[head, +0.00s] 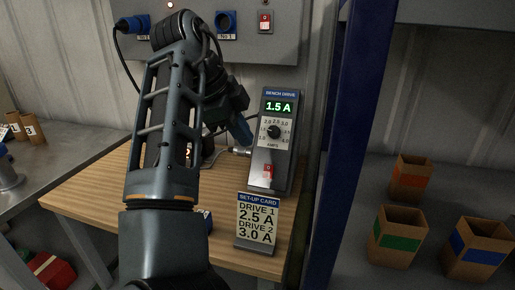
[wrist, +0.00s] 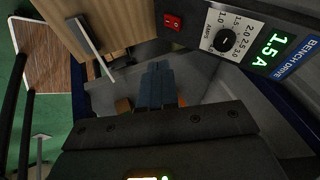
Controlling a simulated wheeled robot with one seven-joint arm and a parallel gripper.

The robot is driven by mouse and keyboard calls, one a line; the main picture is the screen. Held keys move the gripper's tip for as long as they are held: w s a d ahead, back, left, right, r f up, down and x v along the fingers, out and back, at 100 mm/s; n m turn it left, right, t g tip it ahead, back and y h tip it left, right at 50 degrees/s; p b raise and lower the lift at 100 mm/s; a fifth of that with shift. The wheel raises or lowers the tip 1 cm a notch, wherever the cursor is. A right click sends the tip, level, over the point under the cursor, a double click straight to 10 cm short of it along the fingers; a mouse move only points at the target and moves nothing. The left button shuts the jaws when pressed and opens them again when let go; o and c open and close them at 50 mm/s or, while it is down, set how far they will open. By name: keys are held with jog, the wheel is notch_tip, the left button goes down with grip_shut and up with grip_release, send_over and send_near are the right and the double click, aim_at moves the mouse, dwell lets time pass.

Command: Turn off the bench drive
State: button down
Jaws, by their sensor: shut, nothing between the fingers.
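The bench drive (head: 285,152) is a grey box on the wooden bench, with a green display (head: 278,106) reading 1.5 A. Its black dial (head: 274,132) sits below the display, and a red rocker switch (head: 267,171) is near the bottom. In the wrist view the display (wrist: 264,50), dial (wrist: 227,43) and red switch (wrist: 173,22) show at the upper right. My gripper (head: 247,138) is shut and empty, its blue fingers at the drive's left side in the head view. In the wrist view my gripper (wrist: 158,72) points below the switch, apart from it in the picture.
A set-up card (head: 257,222) stands before the drive, reading Drive 1 2.5 A, Drive 2 3.0 A. A grey wall panel (head: 190,42) with blue sockets and another red switch (head: 265,21) is behind. A blue post (head: 357,130) stands right; boxes (head: 398,236) sit beyond.

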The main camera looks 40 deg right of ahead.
send_near(271, 171)
notch_tip(271, 171, down, 3)
jog(key=s, duration=0.3)
jog(key=shift+w+d+f+p, duration=0.3)
jog(key=shift+w+d+f, duration=0.05)
jog(key=shift+w+d, duration=0.2)
jog(key=shift+w+d+f+p, duration=0.25)
jog(key=shift+w+d+f, duration=0.05)
jog(key=shift+w+d, duration=0.2)
jog(key=shift+w+d+f, duration=0.15)
jog(key=shift+d+f, duration=0.1)
jog(key=shift+d, duration=0.1)
